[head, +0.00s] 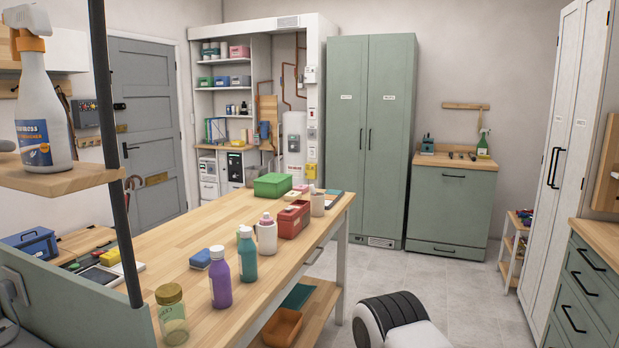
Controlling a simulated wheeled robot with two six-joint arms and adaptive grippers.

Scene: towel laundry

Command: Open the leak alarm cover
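I cannot tell for sure which thing is the leak alarm. A grey control box (85,112) with small knobs or lights hangs on the wall left of the grey door.
A wooden worktable (170,255) with bottles, boxes and a jar fills the left and middle. The white water heater (294,135) stands in a niche behind it. Tall green cabinets (368,190) stand right of the niche. Grey floor (465,285) is clear on the right.

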